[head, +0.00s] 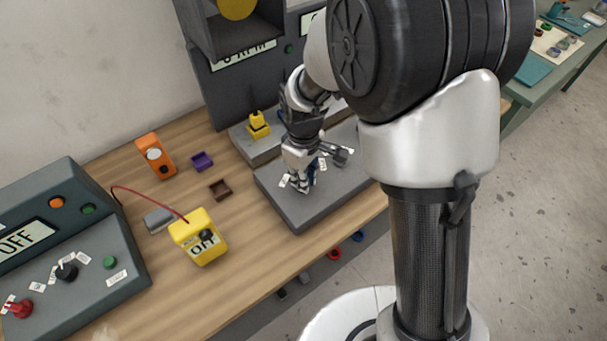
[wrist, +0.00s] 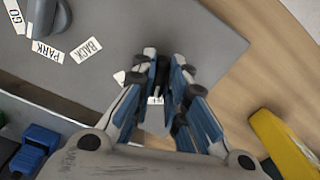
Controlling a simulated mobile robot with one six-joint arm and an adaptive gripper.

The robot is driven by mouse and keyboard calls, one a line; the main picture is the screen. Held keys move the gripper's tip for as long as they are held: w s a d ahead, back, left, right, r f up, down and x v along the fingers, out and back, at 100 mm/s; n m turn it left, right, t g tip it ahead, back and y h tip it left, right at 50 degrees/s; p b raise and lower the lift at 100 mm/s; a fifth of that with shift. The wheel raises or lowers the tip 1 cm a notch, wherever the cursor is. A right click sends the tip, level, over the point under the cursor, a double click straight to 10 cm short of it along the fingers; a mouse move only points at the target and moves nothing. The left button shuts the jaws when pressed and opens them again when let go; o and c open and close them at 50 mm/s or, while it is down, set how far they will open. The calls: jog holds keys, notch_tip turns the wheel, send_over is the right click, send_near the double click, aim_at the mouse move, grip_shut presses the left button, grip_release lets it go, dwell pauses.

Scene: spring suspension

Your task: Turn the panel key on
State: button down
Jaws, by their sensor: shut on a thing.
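The grey panel (head: 345,190) is a sloped box on the bench. My gripper (head: 302,187) reaches down to its left part. In the wrist view my gripper (wrist: 164,68) has its fingers closed around a small dark piece (wrist: 161,78), which looks like the panel key. The fingers hide most of it, so its turn angle cannot be told. Small white labels lie beside the fingertips, partly covered and unreadable. A dark lever or knob (wrist: 46,14) with labels GO, PARK and BACK sits on the same panel, apart from the gripper.
A yellow meter (head: 199,240) reading OFF stands on the wooden bench (head: 145,310) left of the panel. An orange device (head: 155,155), a purple tray (head: 202,161) and a brown tray (head: 221,188) lie nearby. A grey console (head: 115,262) with knobs stands at far left.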

jog(key=m+p, duration=0.1)
jog(key=m, duration=0.3)
jog(key=shift+s+r+m, duration=0.1)
jog(key=shift+m, duration=0.2)
jog(key=m+p, duration=0.1)
jog(key=m, duration=0.3)
jog(key=shift+a+m+p, duration=0.15)
jog(key=shift+m+p, duration=0.15)
jog(key=shift+p, duration=0.05)
jog(key=c, duration=1.6)
grip_release()
notch_tip(320, 180, up, 12)
